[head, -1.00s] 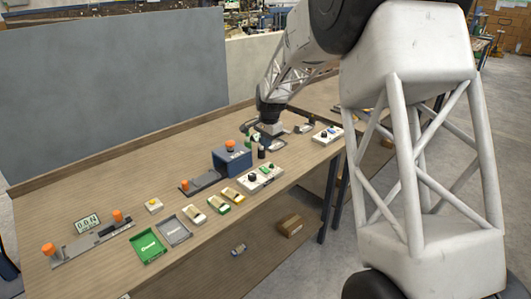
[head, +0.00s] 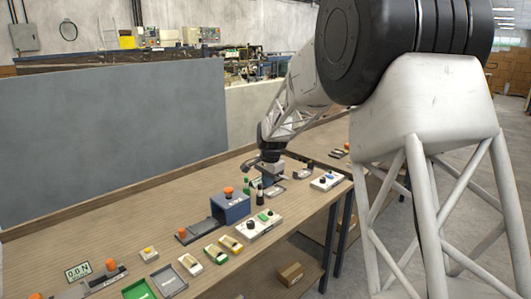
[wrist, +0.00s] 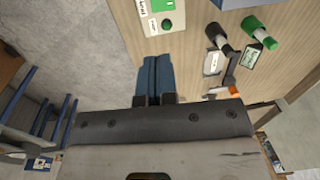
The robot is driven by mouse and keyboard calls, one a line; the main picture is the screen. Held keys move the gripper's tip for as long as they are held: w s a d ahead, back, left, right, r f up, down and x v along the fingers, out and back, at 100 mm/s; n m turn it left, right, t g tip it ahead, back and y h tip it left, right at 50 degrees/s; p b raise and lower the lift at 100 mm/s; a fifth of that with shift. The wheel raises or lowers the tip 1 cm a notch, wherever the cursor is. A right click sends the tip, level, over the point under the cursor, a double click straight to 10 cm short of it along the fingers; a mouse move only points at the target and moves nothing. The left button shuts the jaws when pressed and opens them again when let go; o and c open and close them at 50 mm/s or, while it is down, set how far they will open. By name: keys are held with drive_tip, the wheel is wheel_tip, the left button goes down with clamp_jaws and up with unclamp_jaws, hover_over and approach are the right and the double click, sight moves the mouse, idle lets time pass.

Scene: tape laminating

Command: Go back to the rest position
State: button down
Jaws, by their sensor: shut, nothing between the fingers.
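My gripper (head: 270,178) hangs at the end of the arm over the far right part of the wooden workbench (head: 95,232). In the wrist view its two blue fingers (wrist: 158,78) are together, with nothing between them. The fingers lie near the bench edge, beside a white box with a green button (wrist: 162,14). The fingertips are too small in the head view to tell how high they are above the bench.
A dark blue box with an orange knob (head: 230,207), a white control box (head: 258,224) and dark and green bottles (head: 246,186) stand near my gripper. Another white box (head: 325,181) is to its right. Green (head: 138,290) and grey trays lie front left. A grey panel (head: 110,135) stands behind.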

drive_tip(key=s+d+r+n, duration=0.1)
drive_tip(key=s+d+r, duration=0.3)
drive_tip(key=s, duration=0.5)
drive_tip(key=s+d+r+n+t, duration=0.15)
drive_tip(key=s+d+r, duration=0.25)
drive_tip(key=s, duration=0.5)
drive_tip(key=s+d+r+n, duration=0.2)
drive_tip(key=s+d+r, duration=0.2)
drive_tip(key=s, duration=0.6)
drive_tip(key=s+d+f+n, duration=0.2)
drive_tip(key=s, duration=1.1)
drive_tip(key=s+d+f+n+h, duration=0.1)
drive_tip(key=s+d+f+n, duration=0.1)
drive_tip(key=s, duration=1.1)
drive_tip(key=shift+s+d, duration=0.15)
drive_tip(key=shift+d, duration=0.7)
